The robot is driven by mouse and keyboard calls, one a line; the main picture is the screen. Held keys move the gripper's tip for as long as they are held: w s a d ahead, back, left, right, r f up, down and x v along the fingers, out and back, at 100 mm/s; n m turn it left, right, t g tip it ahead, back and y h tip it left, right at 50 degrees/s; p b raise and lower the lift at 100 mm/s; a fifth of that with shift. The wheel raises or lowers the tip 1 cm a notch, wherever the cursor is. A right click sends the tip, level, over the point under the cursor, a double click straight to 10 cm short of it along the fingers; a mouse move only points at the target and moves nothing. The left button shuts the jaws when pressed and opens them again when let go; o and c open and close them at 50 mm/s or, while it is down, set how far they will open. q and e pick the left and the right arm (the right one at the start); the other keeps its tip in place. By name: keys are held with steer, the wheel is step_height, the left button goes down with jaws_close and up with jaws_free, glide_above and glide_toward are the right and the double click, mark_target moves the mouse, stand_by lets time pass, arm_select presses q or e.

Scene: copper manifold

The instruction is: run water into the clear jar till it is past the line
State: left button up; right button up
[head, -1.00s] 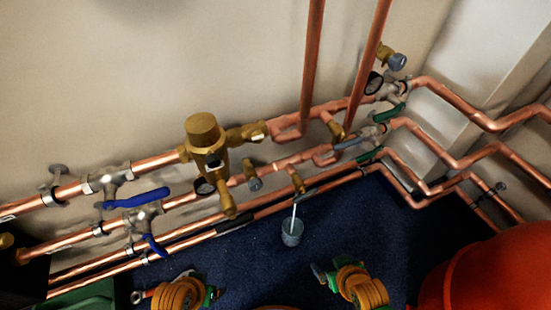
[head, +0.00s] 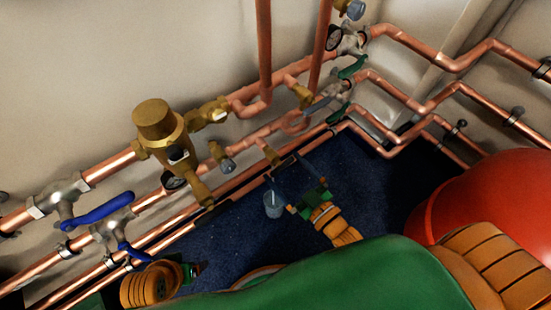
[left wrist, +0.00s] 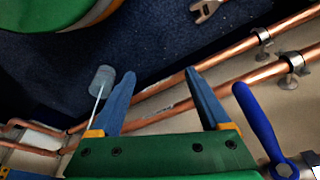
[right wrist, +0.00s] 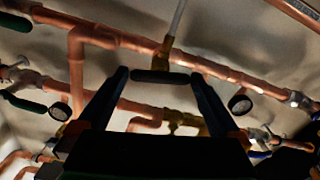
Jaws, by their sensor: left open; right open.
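The clear jar (head: 273,206) stands on the dark blue floor below the brass tap (head: 269,153). A thin pale stream runs from the tap down into the jar; the jar and stream also show in the left wrist view (left wrist: 103,80). The jar's line and water level are too small to make out. My right gripper (head: 291,170) is open at the tap. In the right wrist view its fingers stand either side of the tap's dark handle (right wrist: 160,76), with no clear contact. My left gripper (left wrist: 157,72) is open and empty, away to the jar's left in the head view.
Copper pipes (head: 240,185) run along the wall behind the jar. A brass valve (head: 160,125) and blue lever handles (head: 105,210) are at the left. A red rounded vessel (head: 480,200) stands at the right.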

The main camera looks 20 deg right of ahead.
mark_target(279, 164)
steer(key=x, duration=0.4)
steer(key=shift+w+b, duration=0.15)
steer(key=shift+b, duration=0.25)
steer(key=c, duration=1.1)
steer(key=m+p, duration=0.1)
steer(key=m, duration=0.1)
steer(key=shift+m+p, duration=0.3)
steer(key=shift+p, duration=0.05)
steer(key=shift+f+m, duration=0.1)
steer(key=shift+m, duration=0.2)
arm_select(q)
steer(key=shift+f, duration=0.6)
arm_select(e)
steer(key=o, duration=1.1)
arm_select(q)
steer(key=f, duration=0.1)
steer(key=f+p, duration=0.1)
steer(key=f, duration=0.1)
steer(key=shift+s+a+f+p, duration=0.1)
steer(key=shift+s+f+p, duration=0.15)
steer(key=shift+f+p, duration=0.15)
arm_select(e)
steer(key=v, duration=0.7)
